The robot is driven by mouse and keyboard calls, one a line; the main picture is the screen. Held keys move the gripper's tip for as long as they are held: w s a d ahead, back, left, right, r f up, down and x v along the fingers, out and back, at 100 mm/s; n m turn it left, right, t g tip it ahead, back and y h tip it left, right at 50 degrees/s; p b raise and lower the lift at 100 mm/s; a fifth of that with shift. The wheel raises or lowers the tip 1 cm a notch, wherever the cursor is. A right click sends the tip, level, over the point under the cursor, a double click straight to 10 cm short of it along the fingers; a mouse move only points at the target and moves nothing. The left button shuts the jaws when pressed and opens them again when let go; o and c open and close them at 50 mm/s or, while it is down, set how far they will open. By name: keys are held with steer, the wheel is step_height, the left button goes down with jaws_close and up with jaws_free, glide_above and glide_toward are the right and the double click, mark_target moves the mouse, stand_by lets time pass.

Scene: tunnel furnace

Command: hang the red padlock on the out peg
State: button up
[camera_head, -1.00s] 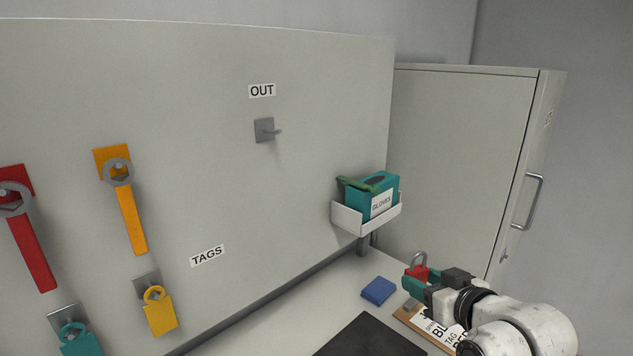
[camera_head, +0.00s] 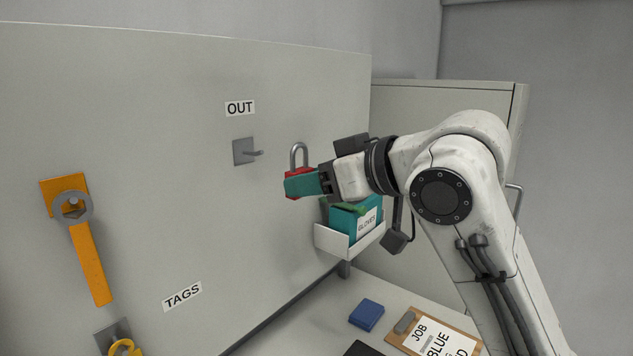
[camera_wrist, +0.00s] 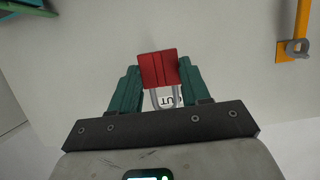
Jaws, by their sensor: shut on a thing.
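My gripper (camera_head: 303,184) is shut on the red padlock (camera_head: 293,172), its teal fingers on the two sides of the body. The padlock is upright with its grey shackle on top. It is held in the air, right of the out peg (camera_head: 247,152) and at about its height, apart from it. The peg is a bare grey hook on a square plate under the OUT label (camera_head: 240,108). In the wrist view the padlock (camera_wrist: 157,70) sits between the fingers (camera_wrist: 160,88). The shackle overlaps the OUT label there and the peg cannot be made out.
A white bin (camera_head: 333,241) with a teal gloves box (camera_head: 345,222) is mounted below my gripper. A blue block (camera_head: 366,313) and clipboard (camera_head: 405,343) lie on the bench. The panel around the peg is clear.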

steer(key=w+a, duration=0.4)
steer(key=a, duration=0.1)
steer(key=shift+w+a+f+b, duration=0.2)
steer(key=shift+f+b, duration=0.1)
steer(key=shift+f, duration=0.15)
stand_by(0.3)
steer(key=shift+s, duration=0.15)
stand_by(0.7)
steer(key=shift+w+a+r+p, duration=0.1)
steer(key=shift+w+a+p, duration=0.4)
steer(key=shift+p, duration=0.1)
steer(key=shift+w+a, duration=0.15)
steer(key=shift+a, duration=0.15)
steer(key=shift+w+a+p, duration=0.2)
steer(key=shift+a+p, duration=0.05)
steer(key=shift+p, duration=0.05)
steer(key=shift+w+a, duration=0.2)
steer(key=shift+a, duration=0.1)
steer(key=shift+w+a+p, duration=0.45)
steer(key=shift+w+a, duration=0.05)
steer(key=shift+a, duration=0.1)
steer(key=shift+f, duration=0.4)
stand_by(1.0)
